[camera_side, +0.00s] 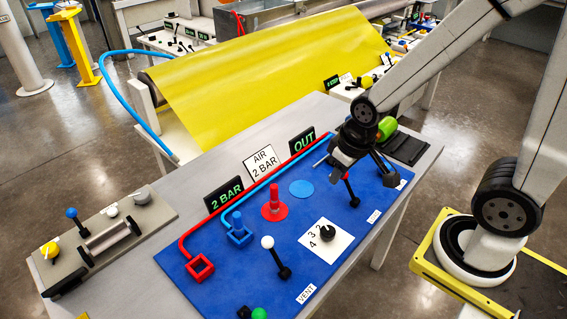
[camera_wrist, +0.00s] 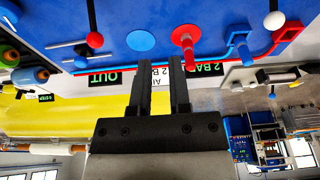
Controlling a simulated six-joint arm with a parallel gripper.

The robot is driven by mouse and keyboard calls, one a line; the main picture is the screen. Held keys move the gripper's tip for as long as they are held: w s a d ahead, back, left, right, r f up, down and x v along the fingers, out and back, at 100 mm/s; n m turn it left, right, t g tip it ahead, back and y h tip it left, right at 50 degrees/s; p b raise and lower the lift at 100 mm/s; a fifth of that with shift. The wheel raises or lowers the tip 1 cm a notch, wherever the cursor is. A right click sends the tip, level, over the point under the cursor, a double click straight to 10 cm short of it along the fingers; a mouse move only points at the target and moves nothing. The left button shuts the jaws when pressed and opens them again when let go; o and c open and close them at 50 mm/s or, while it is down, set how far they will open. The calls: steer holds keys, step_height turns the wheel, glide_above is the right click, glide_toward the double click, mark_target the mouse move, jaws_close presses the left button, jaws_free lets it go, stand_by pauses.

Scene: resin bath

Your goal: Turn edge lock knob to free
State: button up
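No knob in view carries a readable edge lock label, so I cannot tell which one it is. On the left grey panel (camera_side: 158,209) are a yellow knob (camera_side: 49,250), a white knob (camera_side: 111,211) and a grey knob (camera_side: 141,196). A black knob (camera_side: 328,233) sits on a numbered white plate on the blue board (camera_side: 205,290). My gripper (camera_side: 362,165) hangs over the board's right end, away from the left panel. In the wrist view my gripper (camera_wrist: 160,62) shows two separated fingers with nothing between them.
The blue board holds a red peg (camera_side: 273,200), a white-ball lever (camera_side: 267,242), a blue peg (camera_side: 237,224) and a flat blue disc (camera_side: 301,188). Upright signs, including OUT (camera_side: 302,142), line its back edge. A yellow sheet (camera_side: 260,75) lies beyond.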

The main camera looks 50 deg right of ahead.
steer(key=o, duration=0.7)
steer(key=shift+w+d, duration=0.25)
steer(key=shift+d, duration=0.2)
steer(key=shift+o, duration=0.4)
steer(key=w+d+f, duration=0.1)
steer(key=d, duration=0.5)
steer(key=w+d+f+n+g, duration=0.1)
steer(key=d, duration=0.5)
steer(key=shift+w+f, duration=0.3)
steer(key=shift+w, duration=0.05)
steer(key=n+g, duration=0.2)
glide_above(386, 164)
steer(key=f, duration=0.4)
steer(key=shift+s+a+f, duration=0.15)
steer(key=shift+a+f, duration=0.05)
steer(key=shift+a, duration=0.2)
steer(key=shift+f, duration=3.85)
jaws_close()
